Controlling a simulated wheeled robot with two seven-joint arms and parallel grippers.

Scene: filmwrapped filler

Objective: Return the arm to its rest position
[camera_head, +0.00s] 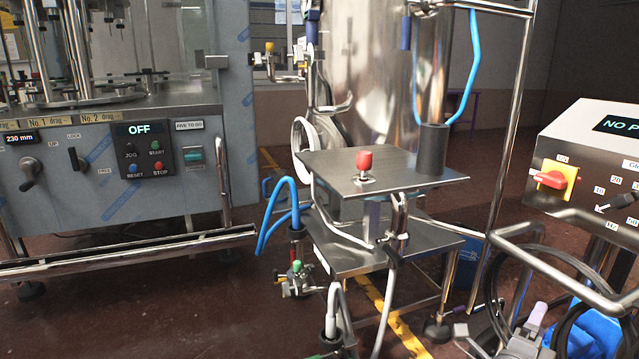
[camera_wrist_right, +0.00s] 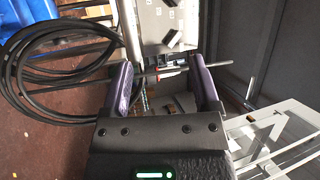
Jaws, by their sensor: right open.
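My right gripper (camera_head: 499,322) is low at the right of the head view, in front of the cabinet with the yellow and red switch. In the right wrist view my right gripper (camera_wrist_right: 163,80) has its two purple fingers spread apart. I see no thing held between them. A thin dark rod and a black cable show beyond the fingers there. My left gripper is in neither view.
A control cabinet (camera_head: 598,165) with a metal guard rail (camera_head: 560,215) and looped black cable (camera_head: 492,290) stands close to my right gripper. A steel stand (camera_head: 340,172) with a red knob (camera_head: 364,160) is mid-view. A filling machine (camera_head: 90,200) reading OFF stands left.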

